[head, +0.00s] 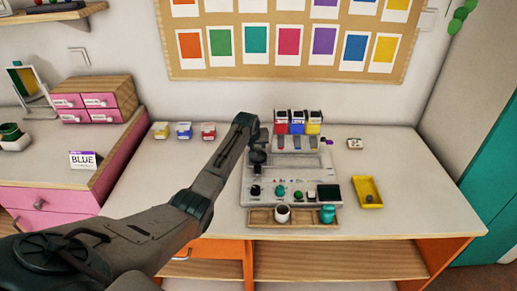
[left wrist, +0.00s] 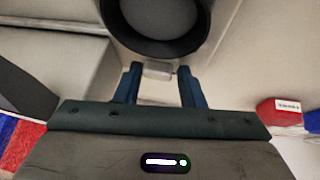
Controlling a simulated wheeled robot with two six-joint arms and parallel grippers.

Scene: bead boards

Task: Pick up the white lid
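My left gripper (head: 257,160) hangs over the left part of the grey board (head: 268,200) on the white desk. In the left wrist view its two dark blue fingers (left wrist: 160,88) stand apart. A small pale block (left wrist: 158,68) shows beyond and between the fingertips; I cannot tell whether it is the white lid or whether the fingers touch it. A dark round ring (left wrist: 165,18) fills the top of that view. I cannot make out the white lid for sure in the head view; the arm and gripper hide part of the board. My right gripper is out of view.
Red, blue and yellow containers (head: 297,122) stand behind the board. A yellow tray (head: 367,190) is at right. Small colored tubs (head: 183,130) stand at back left.

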